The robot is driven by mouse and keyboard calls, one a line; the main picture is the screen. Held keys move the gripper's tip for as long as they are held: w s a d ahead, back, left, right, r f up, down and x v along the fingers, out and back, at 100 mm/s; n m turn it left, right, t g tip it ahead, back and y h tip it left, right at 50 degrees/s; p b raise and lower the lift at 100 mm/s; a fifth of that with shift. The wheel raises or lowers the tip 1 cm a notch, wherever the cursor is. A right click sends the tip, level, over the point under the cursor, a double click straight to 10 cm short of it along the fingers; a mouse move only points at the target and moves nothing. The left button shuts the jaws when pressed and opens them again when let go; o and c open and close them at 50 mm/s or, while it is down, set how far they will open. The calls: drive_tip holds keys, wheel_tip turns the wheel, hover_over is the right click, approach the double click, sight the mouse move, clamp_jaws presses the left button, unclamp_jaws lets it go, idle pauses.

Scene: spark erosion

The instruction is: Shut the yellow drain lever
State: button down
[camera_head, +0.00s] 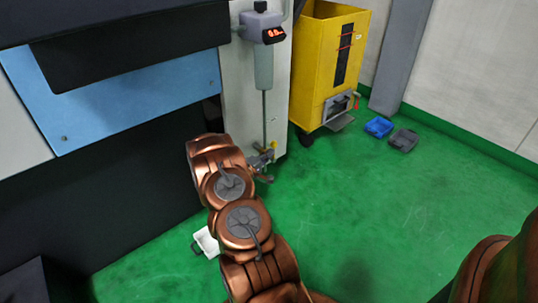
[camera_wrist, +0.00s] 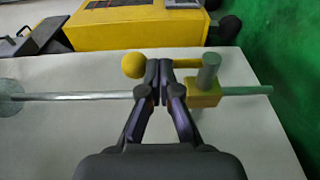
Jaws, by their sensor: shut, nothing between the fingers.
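The yellow drain lever (camera_wrist: 185,64) has a round yellow ball knob (camera_wrist: 133,65) at its left end in the wrist view. Its other end meets a grey-green round stem (camera_wrist: 208,72) on a yellow valve block (camera_wrist: 203,93). The lever lies roughly parallel to the thin metal pipe (camera_wrist: 80,96) through the block. My gripper (camera_wrist: 160,66) is shut and empty. Its fingertips overlap the lever just right of the knob; I cannot tell if they touch it. In the head view my gripper (camera_head: 263,165) is by the pipe's lower end, where the lever is small and partly hidden.
The pipe drops from a filter unit (camera_head: 263,60) with a red display on the pale machine panel (camera_head: 246,100). A yellow bin (camera_head: 315,70) stands to the right. Blue (camera_head: 379,127) and grey (camera_head: 403,140) trays lie on the green floor, and a white container (camera_head: 206,242) lies left of my arm.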

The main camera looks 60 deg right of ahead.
drive_tip(key=shift+r+p, duration=0.2)
drive_tip(key=shift+p, duration=0.25)
drive_tip(key=shift+d+y+p, duration=0.15)
drive_tip(key=shift+y+p, duration=0.15)
drive_tip(key=shift+p, duration=0.3)
